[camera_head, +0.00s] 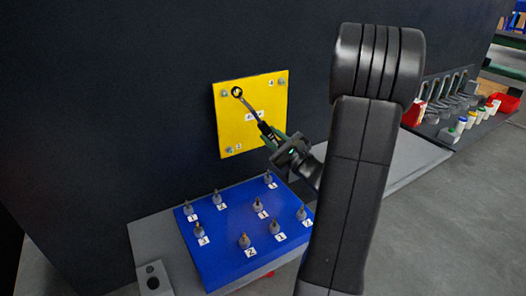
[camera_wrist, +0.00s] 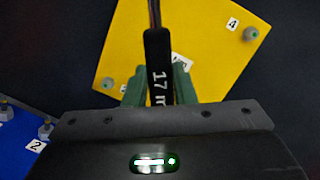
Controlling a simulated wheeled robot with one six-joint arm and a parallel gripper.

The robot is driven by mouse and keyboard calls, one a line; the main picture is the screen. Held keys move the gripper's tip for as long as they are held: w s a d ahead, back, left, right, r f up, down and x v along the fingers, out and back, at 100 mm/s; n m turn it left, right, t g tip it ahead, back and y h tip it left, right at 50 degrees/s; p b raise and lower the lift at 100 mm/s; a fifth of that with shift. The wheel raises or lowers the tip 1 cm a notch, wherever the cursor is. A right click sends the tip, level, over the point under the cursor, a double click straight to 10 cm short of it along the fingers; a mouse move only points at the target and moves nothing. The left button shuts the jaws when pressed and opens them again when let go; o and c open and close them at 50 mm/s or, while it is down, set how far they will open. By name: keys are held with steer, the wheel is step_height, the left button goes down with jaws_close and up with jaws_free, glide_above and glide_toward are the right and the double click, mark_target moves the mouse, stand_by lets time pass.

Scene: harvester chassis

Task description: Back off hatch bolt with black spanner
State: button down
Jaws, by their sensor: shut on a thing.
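The yellow hatch plate (camera_head: 237,128) is on the dark wall, with bolts at its corners. One bolt (camera_head: 224,93) is at the upper left; another, beside label 4, (camera_head: 281,82) is at the upper right and shows in the wrist view (camera_wrist: 250,34). My gripper (camera_head: 277,144) is shut on the handle of the black spanner (camera_head: 254,112). In the wrist view the handle (camera_wrist: 158,65), marked 17, runs up between the green fingers. The spanner's ring end (camera_head: 237,92) appears just right of the upper-left bolt; its depth from the plate is unclear. The lower-right corner is hidden.
A blue plate (camera_head: 222,236) with several numbered bolts lies below the hatch on a grey ledge (camera_head: 155,240). A rack of tools (camera_head: 450,95) and a red bin (camera_head: 503,103) are at the far right. My arm covers the middle right.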

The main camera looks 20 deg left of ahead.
steer(key=shift+w+a+f+t+y+b, duration=0.15)
steer(key=shift+f+b, duration=0.2)
steer(key=shift+f, duration=0.2)
steer(key=shift+w+a+f+t+y+b, duration=0.1)
steer(key=shift+a+f+b, duration=0.05)
steer(key=shift+f+b, duration=0.35)
steer(key=shift+w+a+f+t+y+b, duration=0.15)
steer(key=shift+f+b, duration=0.1)
steer(key=shift+f, duration=0.35)
steer(key=shift+s, duration=0.1)
steer(key=shift+f+b, duration=0.15)
steer(key=shift+b, duration=0.4)
steer(key=shift+w+a, duration=1.55)
steer(key=shift+a, duration=0.2)
steer(key=shift+b, duration=0.45)
steer(key=shift+a, duration=0.15)
steer(key=shift+w+a, duration=0.55)
steer(key=shift+w+a+r, duration=0.1)
steer(key=shift+r, duration=0.1)
